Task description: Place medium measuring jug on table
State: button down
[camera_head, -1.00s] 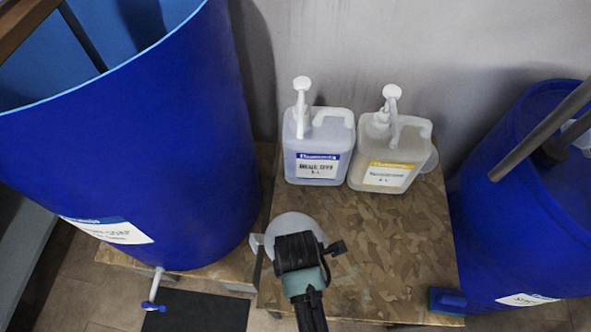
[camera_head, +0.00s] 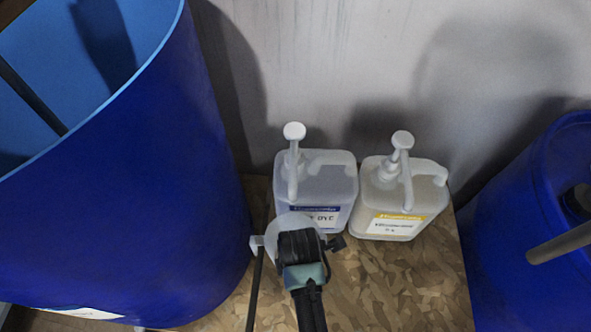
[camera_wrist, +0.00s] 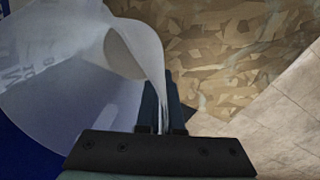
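A translucent measuring jug (camera_head: 287,222) is in my gripper (camera_head: 302,250), mostly hidden behind it in the head view. In the wrist view the jug (camera_wrist: 75,95) fills the left side, and its handle (camera_wrist: 150,60) runs down between the dark fingers of my gripper (camera_wrist: 163,112), which look shut on it. The table (camera_head: 395,290), with a mottled wood-chip top, lies below. The jug appears in front of the blue-labelled bottle; its exact height above the table is unclear.
A blue-labelled pump bottle (camera_head: 325,185) and a yellow-labelled pump bottle (camera_head: 405,200) stand at the back of the table by the wall. A big open blue drum (camera_head: 110,200) stands left, another blue drum (camera_head: 520,220) right. Table room shows in front of the bottles.

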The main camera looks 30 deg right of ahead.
jog(key=shift+f+b, duration=0.3)
jog(key=shift+f, duration=2.15)
jog(key=shift+f, duration=0.15)
jog(key=c, duration=1.1)
grip_release()
jog(key=shift+o, duration=0.2)
notch_tip(320, 180, up, 12)
jog(key=p, duration=0.2)
jog(key=shift+s, duration=0.45)
jog(key=shift+a, duration=0.1)
